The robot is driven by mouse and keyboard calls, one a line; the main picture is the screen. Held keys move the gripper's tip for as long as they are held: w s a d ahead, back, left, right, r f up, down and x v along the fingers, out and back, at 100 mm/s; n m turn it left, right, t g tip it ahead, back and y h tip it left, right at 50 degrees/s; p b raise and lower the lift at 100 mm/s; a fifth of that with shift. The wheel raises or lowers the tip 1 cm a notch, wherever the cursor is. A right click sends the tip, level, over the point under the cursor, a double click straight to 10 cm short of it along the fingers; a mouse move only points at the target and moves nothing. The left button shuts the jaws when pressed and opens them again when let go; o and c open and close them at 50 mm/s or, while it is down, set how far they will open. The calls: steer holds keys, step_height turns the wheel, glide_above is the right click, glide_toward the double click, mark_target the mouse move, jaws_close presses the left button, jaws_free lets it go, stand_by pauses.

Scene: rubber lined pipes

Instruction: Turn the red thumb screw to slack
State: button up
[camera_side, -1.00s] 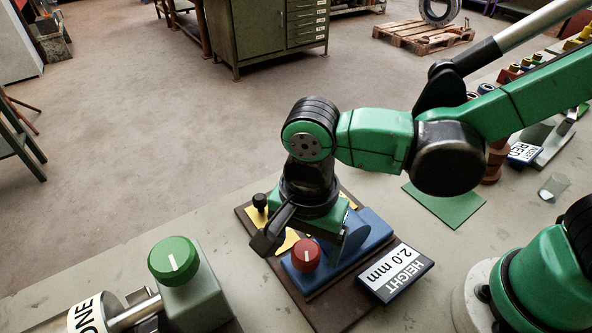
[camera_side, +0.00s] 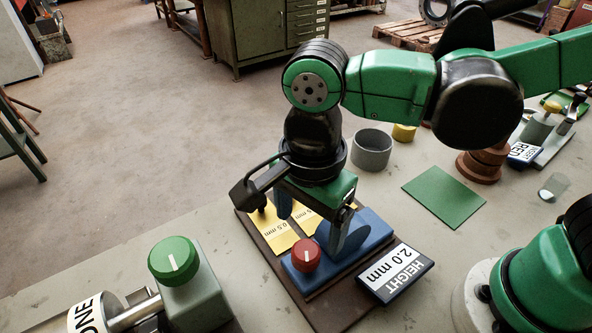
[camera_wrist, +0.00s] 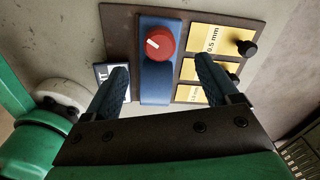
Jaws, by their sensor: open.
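The red thumb screw (camera_side: 306,255) is a round knob with a white line, on the front end of a blue block (camera_side: 372,236). In the wrist view the red thumb screw (camera_wrist: 160,41) shows beyond and between the fingertips. My gripper (camera_side: 315,232) is open and empty above the blue block, behind and above the screw in the side view. In the wrist view my gripper's fingers (camera_wrist: 160,78) stand on either side of the blue block. They look apart from the screw.
A green knob (camera_side: 174,260) is at left. A grey cup (camera_side: 371,150) and green mat (camera_side: 444,195) lie behind.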

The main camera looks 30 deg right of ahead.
mark_target(307, 249)
steer(key=shift+f, duration=2.8)
jaws_close()
steer(key=n, duration=0.2)
steer(key=shift+n, duration=0.3)
jaws_free()
